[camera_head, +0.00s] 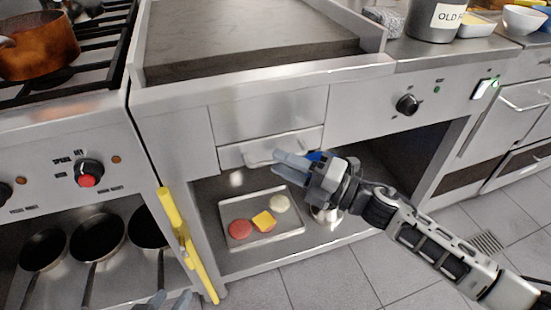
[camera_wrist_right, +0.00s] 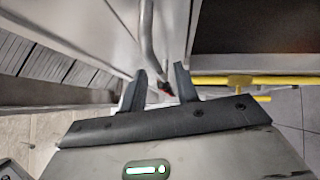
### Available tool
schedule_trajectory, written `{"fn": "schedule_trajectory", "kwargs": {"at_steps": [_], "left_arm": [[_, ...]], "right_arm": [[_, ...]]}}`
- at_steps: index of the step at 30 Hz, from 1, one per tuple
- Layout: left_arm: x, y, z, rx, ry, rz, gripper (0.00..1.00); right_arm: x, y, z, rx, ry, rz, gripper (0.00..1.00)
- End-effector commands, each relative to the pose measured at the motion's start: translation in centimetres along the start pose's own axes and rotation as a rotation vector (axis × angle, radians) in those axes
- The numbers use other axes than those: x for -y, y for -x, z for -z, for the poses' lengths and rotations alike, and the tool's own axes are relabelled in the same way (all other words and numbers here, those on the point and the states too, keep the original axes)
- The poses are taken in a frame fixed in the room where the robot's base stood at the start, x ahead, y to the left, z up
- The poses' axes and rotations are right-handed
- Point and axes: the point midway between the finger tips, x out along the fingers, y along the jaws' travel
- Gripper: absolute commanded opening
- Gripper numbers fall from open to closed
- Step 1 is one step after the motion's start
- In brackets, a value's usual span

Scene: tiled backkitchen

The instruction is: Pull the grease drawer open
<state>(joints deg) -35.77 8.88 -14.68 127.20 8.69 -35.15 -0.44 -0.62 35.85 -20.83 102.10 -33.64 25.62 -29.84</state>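The grease drawer (camera_head: 232,157) is a narrow steel front under the griddle, with a pale bar handle (camera_head: 262,156). It looks shut, roughly flush with the panel above. My right gripper (camera_head: 280,160) reaches in from the right, with its fingertips at the handle's right part. In the right wrist view the two dark fingers (camera_wrist_right: 160,80) are apart. The handle bar (camera_wrist_right: 149,45) runs down towards the gap between them; whether it touches a finger I cannot tell. My left gripper (camera_head: 168,302) shows only as grey tips at the bottom edge.
Below the drawer, an open shelf holds a tray (camera_head: 290,232) with patties and cheese. A yellow bar (camera_head: 175,222) stands at the left, beside pans (camera_head: 97,236) under the stove. The griddle (camera_head: 250,40) is above. Tiled floor (camera_head: 345,275) in front is clear.

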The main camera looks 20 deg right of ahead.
Motion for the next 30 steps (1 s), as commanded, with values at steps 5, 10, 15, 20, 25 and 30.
{"fn": "schedule_trajectory", "kwargs": {"at_steps": [5, 10, 15, 20, 25, 30], "left_arm": [[0.0, 0.1, 0.1, -0.004, -0.001, 0.001, 0.36], [0.1, 0.1, 0.2, -0.005, -0.001, 0.002, 0.36], [0.1, 0.1, 0.2, -0.004, -0.001, 0.002, 0.36], [0.0, 0.1, 0.0, -0.002, 0.000, 0.002, 0.36], [0.0, 0.2, -0.1, 0.002, 0.001, 0.002, 0.36], [0.0, 0.4, 0.1, 0.002, 0.001, 0.004, 0.36]], "right_arm": [[0.0, -1.9, 0.0, 0.001, 0.000, -0.001, 0.31], [0.0, -2.4, 0.0, 0.001, -0.001, 0.001, 0.31], [0.1, -2.4, 0.0, 0.001, -0.001, 0.001, 0.31], [0.1, -2.4, 0.0, 0.001, -0.001, 0.001, 0.00], [0.0, -2.3, 0.0, 0.000, -0.001, 0.001, 0.00], [-0.1, -2.3, 0.9, -0.013, -0.004, -0.001, 0.00]]}}
